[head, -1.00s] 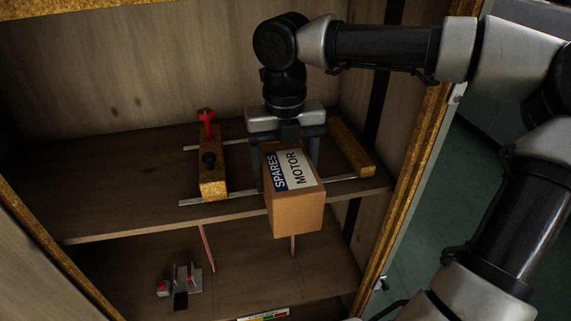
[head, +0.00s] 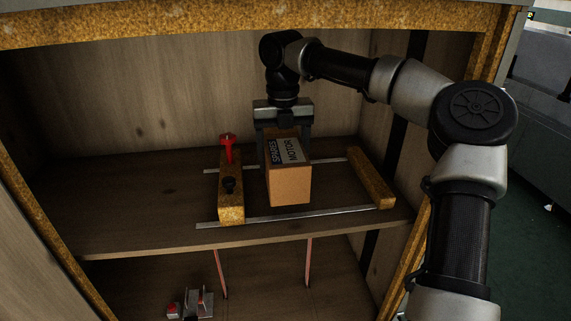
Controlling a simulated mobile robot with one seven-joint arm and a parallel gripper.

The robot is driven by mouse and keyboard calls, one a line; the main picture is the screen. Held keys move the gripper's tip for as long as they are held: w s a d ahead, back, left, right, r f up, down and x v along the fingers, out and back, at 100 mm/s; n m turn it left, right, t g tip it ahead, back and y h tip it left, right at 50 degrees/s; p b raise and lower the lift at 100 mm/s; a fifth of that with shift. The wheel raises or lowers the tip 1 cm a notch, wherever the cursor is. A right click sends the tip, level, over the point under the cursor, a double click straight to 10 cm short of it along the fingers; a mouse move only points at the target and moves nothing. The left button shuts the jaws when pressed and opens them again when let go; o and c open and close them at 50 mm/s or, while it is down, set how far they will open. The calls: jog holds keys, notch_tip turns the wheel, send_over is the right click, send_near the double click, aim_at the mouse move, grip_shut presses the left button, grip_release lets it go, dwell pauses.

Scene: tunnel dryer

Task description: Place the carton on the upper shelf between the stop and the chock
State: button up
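The carton (head: 290,186) is a brown box with a white and dark label reading SPARES MOTOR on top. My gripper (head: 285,157) points down and is shut on it, one finger on each side. The carton is over the upper shelf (head: 130,223), between two wooden blocks; I cannot tell whether it touches the shelf. The left block (head: 231,205) carries a black knob and a red-handled part. The right block (head: 371,179) is plain. Which is the stop and which the chock is not clear. The carton is nearer the left block, with gaps on both sides.
Two metal rails run across the shelf under the blocks; the front rail (head: 300,216) is bare in the middle. Cabinet walls stand at the back and sides, with a chipboard beam (head: 180,22) above. Small red and grey hardware (head: 198,303) lies on the lower shelf.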

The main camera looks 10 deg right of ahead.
aim_at(283, 141)
jog(key=shift+w+a+f+b, duration=0.15)
jog(key=shift+f+b, duration=0.5)
jog(key=shift+f, duration=1)
jog(key=shift+f, duration=0.2)
jog(key=o, duration=2.1)
jog(key=shift+c, duration=0.2)
notch_tip(283, 141, up, 8)
jog(key=shift+f+p, duration=0.1)
jog(key=shift+p, duration=1.05)
